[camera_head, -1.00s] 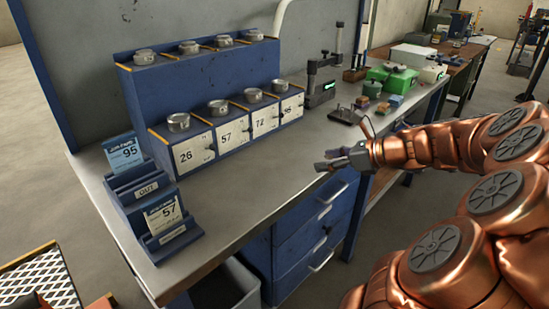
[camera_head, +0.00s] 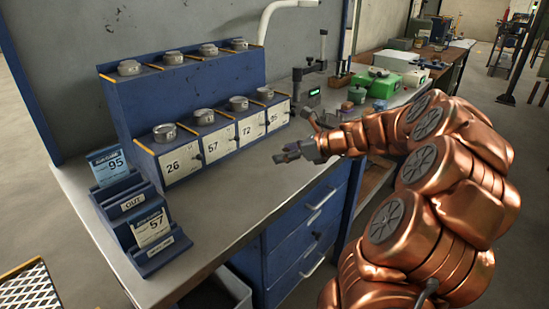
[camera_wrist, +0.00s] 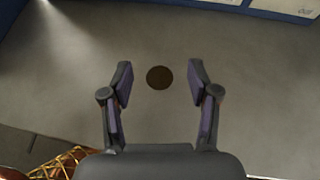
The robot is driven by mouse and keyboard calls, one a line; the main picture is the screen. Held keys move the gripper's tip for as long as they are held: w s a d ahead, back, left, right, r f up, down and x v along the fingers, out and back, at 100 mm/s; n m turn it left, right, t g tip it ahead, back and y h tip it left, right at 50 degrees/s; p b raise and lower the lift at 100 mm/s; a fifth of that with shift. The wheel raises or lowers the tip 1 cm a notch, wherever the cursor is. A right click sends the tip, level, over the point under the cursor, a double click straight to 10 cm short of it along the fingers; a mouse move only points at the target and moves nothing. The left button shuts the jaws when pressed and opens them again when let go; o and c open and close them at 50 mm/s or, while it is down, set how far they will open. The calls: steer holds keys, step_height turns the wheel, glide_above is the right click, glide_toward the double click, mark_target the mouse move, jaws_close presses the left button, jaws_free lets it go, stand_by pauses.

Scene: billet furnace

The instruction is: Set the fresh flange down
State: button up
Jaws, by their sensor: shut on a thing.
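My gripper (camera_head: 286,153) is over the bare bench top (camera_head: 215,205), in front of the blue rack. In the wrist view its two fingers (camera_wrist: 160,82) stand apart, with a dark round piece (camera_wrist: 160,77) showing between the tips. I take it for the fresh flange; its contact with the pads is not clear there. In the head view the held piece is too small to make out. Other silver round flanges sit on the blue rack (camera_head: 185,85), one of them (camera_head: 165,132) above the panel marked 26.
A blue card stand (camera_head: 130,210) with cards 95 and 57 stands at the bench's left front. A measuring stand (camera_head: 310,90) and green boxes (camera_head: 385,82) are farther back. The bench between rack and front edge is clear. Blue drawers (camera_head: 305,225) are below.

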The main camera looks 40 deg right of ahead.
steer(key=w, duration=0.4)
steer(key=shift+a+f, duration=0.2)
steer(key=shift+w+f, duration=0.25)
steer(key=shift+f, duration=0.65)
steer(key=shift+w+f, duration=0.25)
steer(key=shift+f, duration=0.65)
steer(key=shift+f, duration=0.1)
steer(key=o, duration=1.5)
steer(key=v, duration=1.2)
